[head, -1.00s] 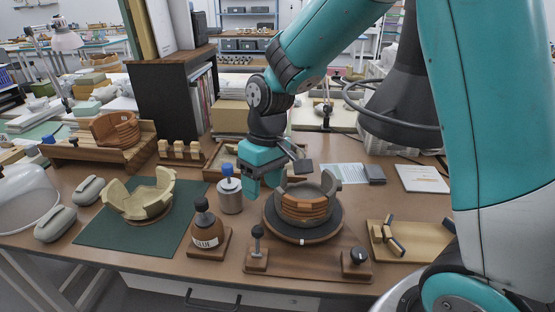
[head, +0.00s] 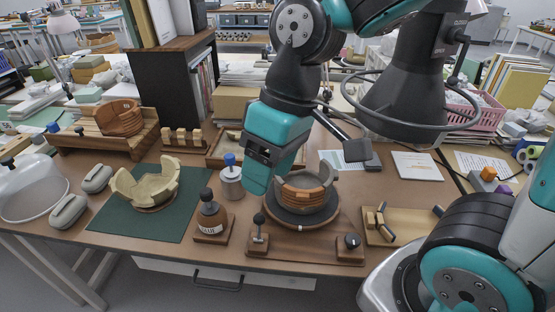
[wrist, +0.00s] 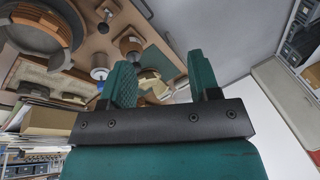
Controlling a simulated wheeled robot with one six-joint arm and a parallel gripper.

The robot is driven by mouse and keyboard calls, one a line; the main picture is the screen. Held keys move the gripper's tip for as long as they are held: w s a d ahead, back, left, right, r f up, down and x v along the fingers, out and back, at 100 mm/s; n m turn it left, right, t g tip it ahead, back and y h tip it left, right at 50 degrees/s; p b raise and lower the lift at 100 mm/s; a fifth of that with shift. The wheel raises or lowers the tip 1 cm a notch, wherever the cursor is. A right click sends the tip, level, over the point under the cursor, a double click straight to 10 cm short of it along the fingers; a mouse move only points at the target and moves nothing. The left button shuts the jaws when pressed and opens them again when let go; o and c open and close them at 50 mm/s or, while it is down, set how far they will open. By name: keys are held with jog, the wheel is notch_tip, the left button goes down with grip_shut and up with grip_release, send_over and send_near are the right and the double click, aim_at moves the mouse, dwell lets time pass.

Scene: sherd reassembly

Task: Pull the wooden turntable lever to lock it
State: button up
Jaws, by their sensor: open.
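The turntable (head: 302,217) is a dark round plate on a wooden base (head: 305,250) near the table's front edge. A partly rebuilt bowl (head: 305,190) of grey and orange-brown sherds sits on it. An upright lever with a dark round knob (head: 259,219) rises from a wooden block at the base's front left. A dark dial knob (head: 352,241) is at the front right. My gripper (head: 262,184) is open and empty, above and behind the lever, beside the bowl's left rim, apart from the lever. Its two teal fingers (wrist: 163,82) are spread in the wrist view.
A glue bottle (head: 211,217) stands left of the lever, and a blue-topped jar (head: 231,178) behind it. A pale broken bowl (head: 147,187) lies on a green mat (head: 128,224). A wooden board with a clamp (head: 385,228) is right of the turntable. The table's front strip is bare.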

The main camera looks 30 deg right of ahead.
jog(key=shift+n+y, duration=0.3)
jog(key=shift+s+a+r+p, duration=0.2)
jog(key=shift+s+r, duration=0.15)
jog(key=shift+s, duration=0.3)
jog(key=shift+s+a+r+p, duration=0.15)
jog(key=shift+s+r, duration=0.25)
jog(key=shift+s, duration=0.3)
jog(key=shift+s+a+r+p, duration=0.1)
jog(key=shift+s+r+p, duration=0.2)
jog(key=shift+s, duration=0.35)
